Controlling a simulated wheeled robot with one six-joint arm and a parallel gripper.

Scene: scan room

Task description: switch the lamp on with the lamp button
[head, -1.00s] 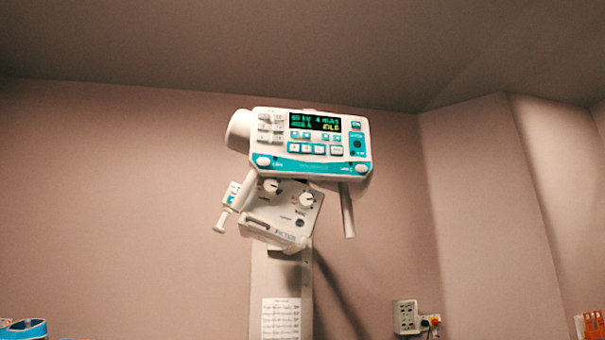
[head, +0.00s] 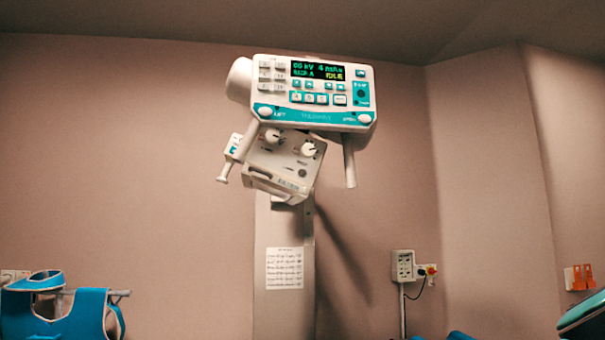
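A white and teal control head (head: 330,116) with a lit display (head: 317,70) reading IDLE is in the upper middle of the head view. It has several small buttons and a round dark button (head: 361,93) at its right. Below it hangs a tilted white box (head: 280,168) with two white knobs (head: 309,149) and a small dark round button (head: 303,173). The labels are too small to read, so I cannot tell which one is the lamp button. No lit lamp beam shows clearly. My gripper is not in view.
A grey column (head: 283,225) with a paper sheet (head: 285,268) stands below the box. Two handles (head: 349,165) stick down from the control head. A blue apron (head: 62,310) hangs at left. A wall socket box (head: 403,266) and an orange holder (head: 579,278) are at right.

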